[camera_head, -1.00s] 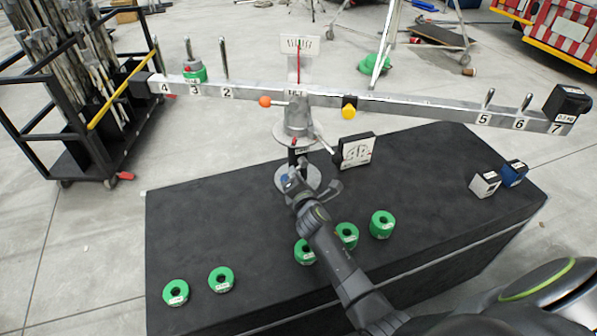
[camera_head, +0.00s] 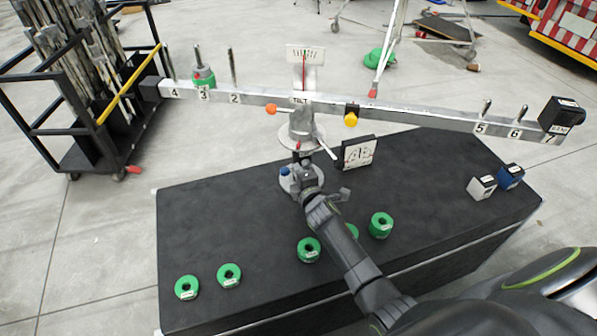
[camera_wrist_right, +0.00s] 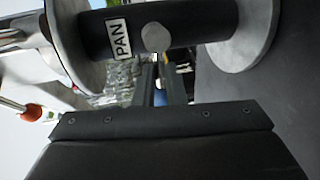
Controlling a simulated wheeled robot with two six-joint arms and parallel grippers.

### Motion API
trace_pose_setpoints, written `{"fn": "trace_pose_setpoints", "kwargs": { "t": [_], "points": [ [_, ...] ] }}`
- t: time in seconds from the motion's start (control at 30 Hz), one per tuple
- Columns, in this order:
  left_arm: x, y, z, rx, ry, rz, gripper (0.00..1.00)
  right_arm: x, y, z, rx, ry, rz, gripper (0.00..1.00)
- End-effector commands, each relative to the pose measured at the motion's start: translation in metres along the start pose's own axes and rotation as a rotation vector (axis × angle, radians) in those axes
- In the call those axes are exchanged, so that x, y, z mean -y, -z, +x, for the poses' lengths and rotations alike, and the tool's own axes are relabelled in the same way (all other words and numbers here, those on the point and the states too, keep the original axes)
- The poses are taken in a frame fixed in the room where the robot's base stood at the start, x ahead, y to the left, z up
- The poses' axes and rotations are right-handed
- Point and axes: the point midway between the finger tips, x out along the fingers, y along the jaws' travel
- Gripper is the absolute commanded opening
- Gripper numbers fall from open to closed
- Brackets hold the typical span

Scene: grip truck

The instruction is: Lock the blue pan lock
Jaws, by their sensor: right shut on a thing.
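The blue pan lock (camera_head: 284,171) shows as a small blue knob on the left side of the short post under the balance beam. In the right wrist view the black post with the white PAN label (camera_wrist_right: 118,39) lies sideways between two grey flanges, with a round grey end on its side. My right gripper (camera_head: 299,168) is at this post, low by the lower flange. Its fingers also show past the post in the right wrist view (camera_wrist_right: 166,82). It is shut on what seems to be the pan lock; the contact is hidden. My left gripper is out of view.
The balance beam (camera_head: 420,115) spans above the black table (camera_head: 400,210). An orange knob (camera_head: 271,108), a yellow knob (camera_head: 350,119) and a white-faced block (camera_head: 358,153) are close by. Several green ring weights (camera_head: 381,225) lie in front. White and blue weights (camera_head: 482,187) stand right.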

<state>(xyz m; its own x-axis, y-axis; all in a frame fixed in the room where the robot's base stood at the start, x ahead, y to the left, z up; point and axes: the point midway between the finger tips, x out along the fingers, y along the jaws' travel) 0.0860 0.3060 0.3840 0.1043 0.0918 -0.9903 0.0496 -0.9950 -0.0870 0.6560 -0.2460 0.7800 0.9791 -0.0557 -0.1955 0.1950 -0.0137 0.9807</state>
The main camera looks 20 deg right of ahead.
Motion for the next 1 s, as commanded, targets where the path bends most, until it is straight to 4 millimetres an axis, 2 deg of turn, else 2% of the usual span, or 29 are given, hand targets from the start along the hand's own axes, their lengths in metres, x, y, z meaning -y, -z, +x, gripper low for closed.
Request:
{"fn": "trace_pose_setpoints", "kwargs": {
  "t": [0.47, 0.5, 0.63, 1.0],
  "points": [
    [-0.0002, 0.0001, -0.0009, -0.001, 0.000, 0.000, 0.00, -0.0015, 0.0003, 0.0003, -0.004, -0.003, 0.017, 0.00],
    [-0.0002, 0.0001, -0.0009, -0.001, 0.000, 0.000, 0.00, -0.0016, 0.0003, 0.0003, -0.004, -0.003, 0.017, 0.16],
    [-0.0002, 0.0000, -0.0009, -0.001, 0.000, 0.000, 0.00, -0.0013, 0.0002, 0.0002, -0.003, -0.002, 0.015, 0.32],
    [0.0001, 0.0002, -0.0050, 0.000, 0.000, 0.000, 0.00, -0.0013, 0.0001, -0.0058, -0.003, 0.000, 0.013, 0.32]
  ]
}}
